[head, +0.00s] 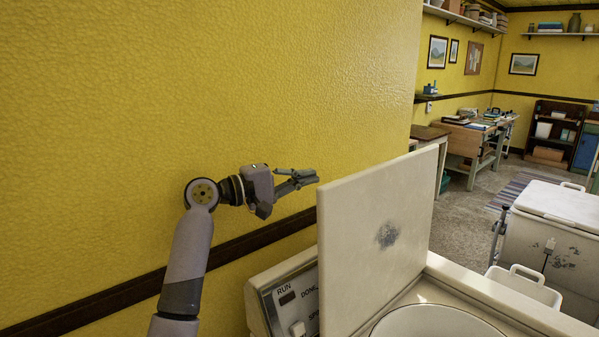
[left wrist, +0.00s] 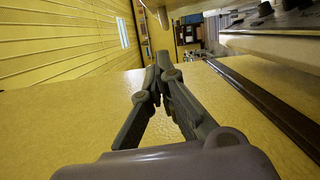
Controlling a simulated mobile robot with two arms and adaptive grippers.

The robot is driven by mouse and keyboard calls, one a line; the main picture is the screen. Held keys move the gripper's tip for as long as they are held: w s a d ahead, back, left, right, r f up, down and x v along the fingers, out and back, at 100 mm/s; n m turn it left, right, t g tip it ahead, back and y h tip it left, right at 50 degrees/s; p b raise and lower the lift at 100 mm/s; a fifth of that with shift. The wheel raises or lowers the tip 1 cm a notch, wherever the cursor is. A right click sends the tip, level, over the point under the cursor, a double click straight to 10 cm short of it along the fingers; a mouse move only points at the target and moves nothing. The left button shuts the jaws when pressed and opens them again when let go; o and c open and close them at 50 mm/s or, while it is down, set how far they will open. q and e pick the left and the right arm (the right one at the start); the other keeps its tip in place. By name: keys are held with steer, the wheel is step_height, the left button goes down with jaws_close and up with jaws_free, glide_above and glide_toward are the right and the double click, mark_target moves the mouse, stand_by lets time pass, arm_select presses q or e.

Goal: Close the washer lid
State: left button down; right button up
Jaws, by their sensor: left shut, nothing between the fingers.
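The washer lid (head: 376,235) stands open and upright in the head view, a cream panel with a grey worn patch on its inner face. Below it is the washer (head: 468,287) with its round tub opening (head: 440,322) uncovered. My left gripper (head: 314,175) is shut and empty. In the picture it is just left of the lid's upper left corner, in front of the yellow wall, with no visible contact. In the left wrist view its fingers (left wrist: 158,62) meet at the tips. My right gripper is not in view.
A control panel (head: 290,298) with a knob sits left of the lid. The yellow wall (head: 200,80) with a dark rail is close behind my left arm. Desks (head: 468,145) are farther back.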

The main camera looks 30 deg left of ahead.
arm_select(q)
steer(key=w+d+p, duration=0.3)
steer(key=d+p, duration=0.1)
steer(key=d, duration=0.2)
steer(key=shift+w+d, duration=0.3)
steer(key=shift+d, duration=0.1)
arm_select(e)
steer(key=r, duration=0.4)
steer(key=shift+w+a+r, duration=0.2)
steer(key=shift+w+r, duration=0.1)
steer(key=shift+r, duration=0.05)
arm_select(q)
steer(key=shift+r, duration=0.1)
